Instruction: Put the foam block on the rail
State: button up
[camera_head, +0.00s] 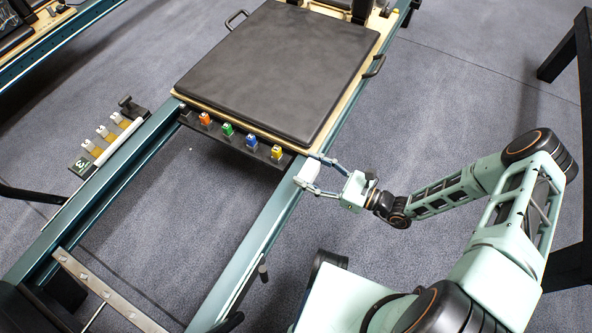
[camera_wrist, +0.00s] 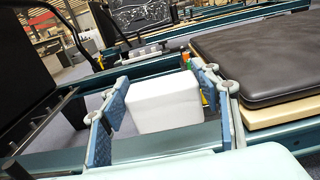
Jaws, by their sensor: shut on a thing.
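The foam block (camera_head: 307,171) is a plain white block at the near long rail of the reformer. My gripper (camera_head: 311,176) is shut on it, one finger on each side. In the wrist view the foam block (camera_wrist: 165,102) sits between the blue-padded fingers (camera_wrist: 160,112), with its lower edge against the view of the teal near rail (camera_wrist: 170,143). In the head view the near rail (camera_head: 247,257) runs from the bottom up past the block and along the carriage. I cannot tell whether the block touches the rail or hangs just above it.
The dark padded carriage (camera_head: 280,70) lies beside the block, with orange, green, blue and yellow tagged pieces (camera_head: 228,129) along its front edge. The far rail (camera_head: 95,197) has a small rack (camera_head: 100,147) beside it. A metal crossbar (camera_head: 100,288) spans the lower left. Grey floor (camera_head: 190,220) shows between the rails.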

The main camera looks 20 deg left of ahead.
jog(key=w+a+f+b, duration=0.1)
jog(key=a+f, duration=0.1)
jog(key=w+a+f+b, duration=0.1)
jog(key=w+a+f, duration=0.1)
jog(key=w+a+f+b, duration=0.1)
jog(key=a+f, duration=0.1)
jog(key=f, duration=0.1)
jog(key=shift+w, duration=0.3)
jog(key=shift+w+a+f+b, duration=0.15)
jog(key=shift+f+b, duration=0.5)
jog(key=shift+f, duration=1)
jog(key=shift+f, duration=0.1)
jog(key=shift+f+b, duration=0.15)
jog(key=shift+b, duration=0.15)
jog(key=o, duration=0.9)
jog(key=shift+c, duration=0.2)
jog(key=shift+r+p, duration=0.35)
jog(key=shift+p, duration=0.05)
jog(key=s+d+p, duration=0.1)
jog(key=d, duration=1.1)
jog(key=shift+f, duration=0.1)
